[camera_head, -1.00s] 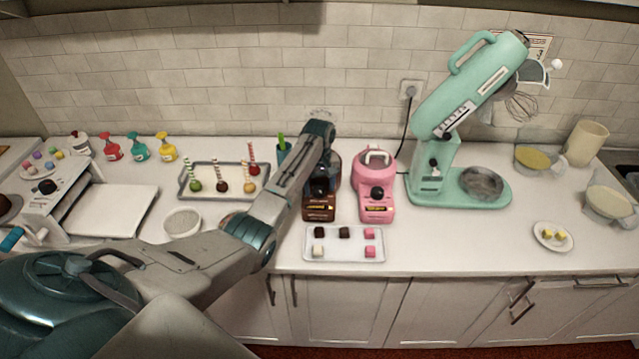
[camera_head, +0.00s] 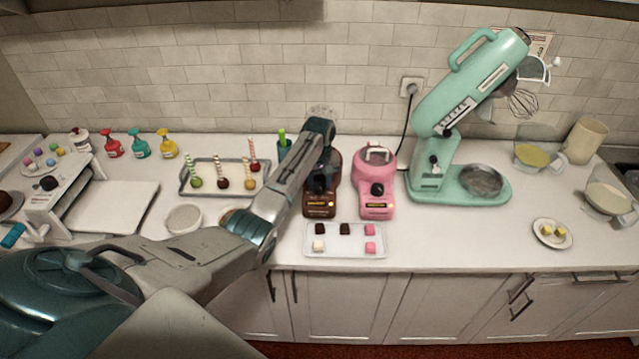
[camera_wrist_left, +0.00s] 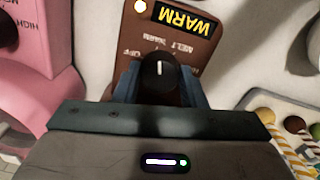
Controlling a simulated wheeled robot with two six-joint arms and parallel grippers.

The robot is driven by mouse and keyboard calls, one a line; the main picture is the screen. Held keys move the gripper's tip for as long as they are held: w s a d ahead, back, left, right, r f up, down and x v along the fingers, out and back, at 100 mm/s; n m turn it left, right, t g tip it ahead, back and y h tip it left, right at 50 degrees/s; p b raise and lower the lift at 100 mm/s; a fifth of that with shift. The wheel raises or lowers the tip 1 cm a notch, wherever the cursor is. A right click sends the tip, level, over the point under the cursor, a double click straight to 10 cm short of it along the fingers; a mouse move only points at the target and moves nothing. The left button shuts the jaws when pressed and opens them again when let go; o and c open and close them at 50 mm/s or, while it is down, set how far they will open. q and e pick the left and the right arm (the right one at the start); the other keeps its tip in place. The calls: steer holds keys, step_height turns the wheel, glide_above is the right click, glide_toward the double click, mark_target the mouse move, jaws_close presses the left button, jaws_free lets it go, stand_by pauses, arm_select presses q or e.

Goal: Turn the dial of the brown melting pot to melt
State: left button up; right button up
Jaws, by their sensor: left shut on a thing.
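The brown melting pot (camera_head: 320,211) stands on the counter, its bowl mostly hidden behind my left arm. My left gripper (camera_head: 320,186) is shut on the dial, a finger on each side. My right gripper is out of view.
A pink melting pot (camera_head: 376,207) stands close to the right of the brown one. A white tray (camera_head: 345,248) with small cubes lies in front. A grey tray of cake pops (camera_head: 212,196) is to the left. A mint stand mixer (camera_head: 425,187) is further right.

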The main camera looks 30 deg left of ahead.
arm_select(q)
steer(key=m, duration=0.5)
steer(key=shift+r, duration=0.1)
steer(key=shift+m, duration=1.9)
steer(key=shift+w, duration=0.1)
steer(key=o, duration=1)
